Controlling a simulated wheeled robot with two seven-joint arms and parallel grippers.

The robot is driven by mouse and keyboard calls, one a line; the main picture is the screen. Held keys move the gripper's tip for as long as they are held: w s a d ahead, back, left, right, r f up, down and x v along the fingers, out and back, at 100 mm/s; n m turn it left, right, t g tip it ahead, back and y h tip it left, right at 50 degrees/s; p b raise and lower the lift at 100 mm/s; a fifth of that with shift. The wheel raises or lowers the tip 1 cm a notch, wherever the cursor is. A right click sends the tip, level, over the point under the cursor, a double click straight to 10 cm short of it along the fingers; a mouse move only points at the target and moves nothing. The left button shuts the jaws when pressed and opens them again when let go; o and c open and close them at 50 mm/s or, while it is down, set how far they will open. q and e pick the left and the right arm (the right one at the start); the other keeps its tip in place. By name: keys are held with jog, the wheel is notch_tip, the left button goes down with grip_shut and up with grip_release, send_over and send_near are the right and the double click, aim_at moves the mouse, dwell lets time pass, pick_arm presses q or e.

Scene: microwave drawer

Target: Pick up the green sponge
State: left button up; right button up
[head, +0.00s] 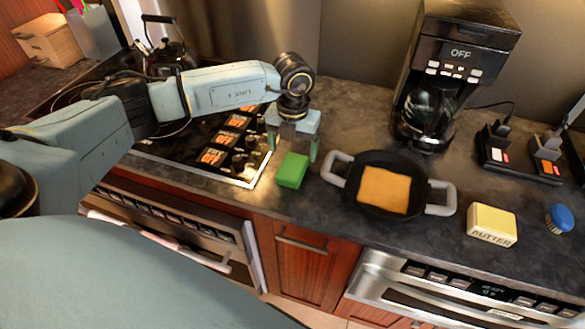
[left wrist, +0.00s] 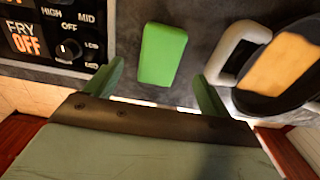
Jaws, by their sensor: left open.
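The green sponge (head: 292,170) lies on the dark counter between the stove and the black pan, near the front edge. My left gripper (head: 293,150) is just above and behind it in the head view, fingers pointing down. In the left wrist view the sponge (left wrist: 162,54) lies beyond the fingertips, roughly centred between the two spread green fingers of the open, empty gripper (left wrist: 158,80). The sponge appears apart from both fingers. My right gripper is not in view.
The black pan (head: 358,205) with grey handles and a tan slice (head: 384,190) stands right of the sponge. The stove (head: 205,150) is to the left. A butter box (head: 491,226), blue oval item (head: 559,218) and coffee maker (head: 450,70) are farther right.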

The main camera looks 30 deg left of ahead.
aim_at(292, 165)
pick_arm(q)
notch_tip(292, 165, down, 7)
jog(key=shift+s+d+r+p, duration=0.1)
jog(key=shift+s+r+p, duration=0.1)
jog(key=shift+p, duration=0.2)
jog(key=c, duration=1.1)
jog(key=shift+r+b, duration=0.35)
jog(key=shift+r, duration=4.75)
